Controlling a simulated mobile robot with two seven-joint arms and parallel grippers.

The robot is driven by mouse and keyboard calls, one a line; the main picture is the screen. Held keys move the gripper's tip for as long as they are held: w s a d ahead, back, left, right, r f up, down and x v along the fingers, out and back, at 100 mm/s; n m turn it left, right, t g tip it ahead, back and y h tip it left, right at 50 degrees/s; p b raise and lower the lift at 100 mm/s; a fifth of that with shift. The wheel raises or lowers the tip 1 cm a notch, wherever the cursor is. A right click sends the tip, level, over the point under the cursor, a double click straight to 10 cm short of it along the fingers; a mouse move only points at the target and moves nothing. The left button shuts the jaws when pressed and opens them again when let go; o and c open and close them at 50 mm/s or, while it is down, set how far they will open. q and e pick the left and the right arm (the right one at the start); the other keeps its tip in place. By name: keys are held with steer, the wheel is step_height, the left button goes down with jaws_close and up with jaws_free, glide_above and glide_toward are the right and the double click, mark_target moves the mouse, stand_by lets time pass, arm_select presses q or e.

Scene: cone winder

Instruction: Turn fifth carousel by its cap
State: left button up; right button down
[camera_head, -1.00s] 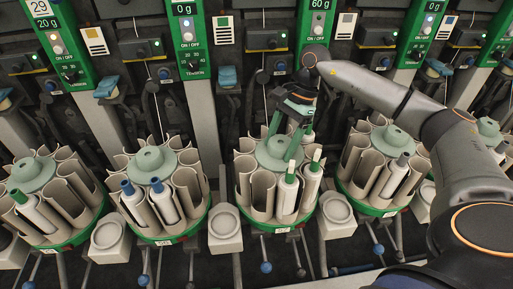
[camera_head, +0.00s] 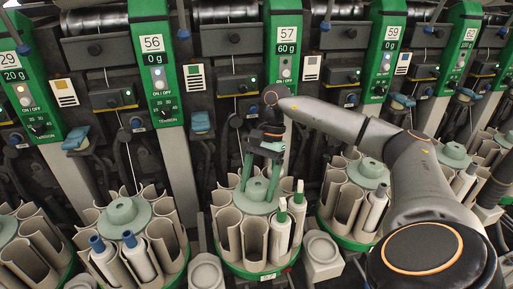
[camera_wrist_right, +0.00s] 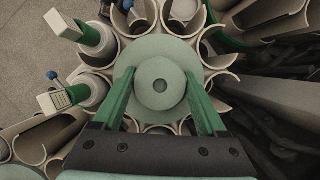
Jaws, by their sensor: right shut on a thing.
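The carousel (camera_head: 228,236) gripped by my right arm is a ring of beige open pockets on a green base. The fingers also flank the cap in the wrist view (camera_wrist_right: 160,86). Two white tubes with green tops (camera_head: 279,226) stand in the carousel's front right pockets. My left gripper is not in view.
A carousel with blue-topped tubes (camera_head: 122,211) stands to the left, and another (camera_head: 369,174) to the right. Beige holders (camera_head: 322,250) sit between carousels. Green numbered control posts (camera_head: 284,45) rise behind. My right arm covers the right side.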

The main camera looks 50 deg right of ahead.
steer(key=shift+c, duration=1)
jaws_free()
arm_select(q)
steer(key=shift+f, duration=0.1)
arm_select(e)
steer(key=shift+o, duration=1)
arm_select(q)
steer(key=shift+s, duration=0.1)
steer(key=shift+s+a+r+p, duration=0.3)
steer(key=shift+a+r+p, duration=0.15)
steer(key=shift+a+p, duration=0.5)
arm_select(e)
steer(key=v, duration=1.2)
steer(key=shift+r, duration=0.25)
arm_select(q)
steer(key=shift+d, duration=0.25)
arm_select(e)
steer(key=shift+d, duration=0.1)
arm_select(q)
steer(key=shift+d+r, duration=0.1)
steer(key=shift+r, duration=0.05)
arm_select(e)
steer(key=shift+s, duration=0.15)
